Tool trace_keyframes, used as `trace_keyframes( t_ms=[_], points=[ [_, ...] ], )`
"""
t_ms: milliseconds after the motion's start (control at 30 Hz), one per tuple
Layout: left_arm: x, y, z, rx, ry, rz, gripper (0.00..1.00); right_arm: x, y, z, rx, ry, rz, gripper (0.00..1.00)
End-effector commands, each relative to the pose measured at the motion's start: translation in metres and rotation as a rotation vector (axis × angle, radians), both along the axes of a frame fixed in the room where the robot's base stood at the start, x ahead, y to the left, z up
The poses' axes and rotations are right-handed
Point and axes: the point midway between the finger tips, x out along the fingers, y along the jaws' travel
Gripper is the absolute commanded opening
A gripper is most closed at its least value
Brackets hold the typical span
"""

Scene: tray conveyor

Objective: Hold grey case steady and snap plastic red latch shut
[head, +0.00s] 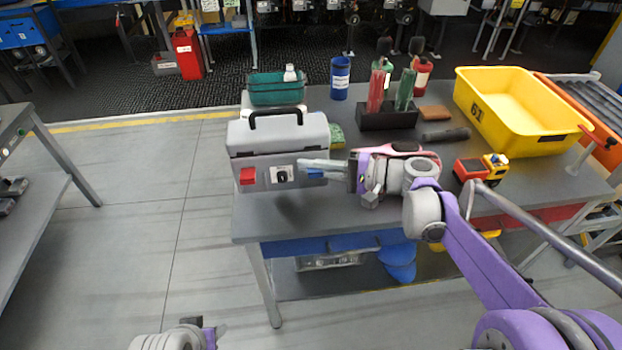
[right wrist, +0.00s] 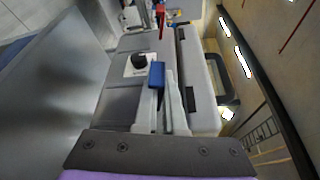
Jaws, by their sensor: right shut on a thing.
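The grey case (head: 262,138) stands upright at the left end of the table, with its lid down and a black handle on top. On its front are a red latch (head: 247,176) at the left, a black dial (head: 282,175) in the middle and a blue latch (head: 315,173) at the right. In the right wrist view the red latch (right wrist: 161,22) stands out from the case front. My right gripper (head: 310,168) reaches in from the right and is shut on the blue latch (right wrist: 157,75). Part of my left arm shows at the bottom left; its fingers are out of view.
A teal bin (head: 276,90) stands behind the case. The floor left of the case is clear.

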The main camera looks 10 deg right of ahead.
Motion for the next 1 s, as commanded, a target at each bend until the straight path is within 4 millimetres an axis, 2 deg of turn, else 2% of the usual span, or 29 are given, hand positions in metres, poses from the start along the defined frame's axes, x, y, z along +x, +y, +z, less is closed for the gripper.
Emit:
trace_keyframes(
  t_ms=[100,233,833,1000],
  points=[
    [0.0,0.0,0.002,0.0,-0.001,0.0,0.5,0.0,0.0,0.014,0.003,-0.001,-0.001,0.0],
    [0.0,0.0,0.002,0.0,-0.001,0.0,0.5,0.0,0.0,0.018,0.003,-0.001,-0.001,0.0],
    [0.001,0.0,0.004,0.0,-0.001,0.0,0.5,0.001,0.001,0.018,0.003,-0.001,-0.001,0.0],
    [0.0,0.0,-0.001,0.0,0.0,0.0,0.5,0.001,0.001,0.011,0.003,0.0,-0.001,0.0]
  ],
)
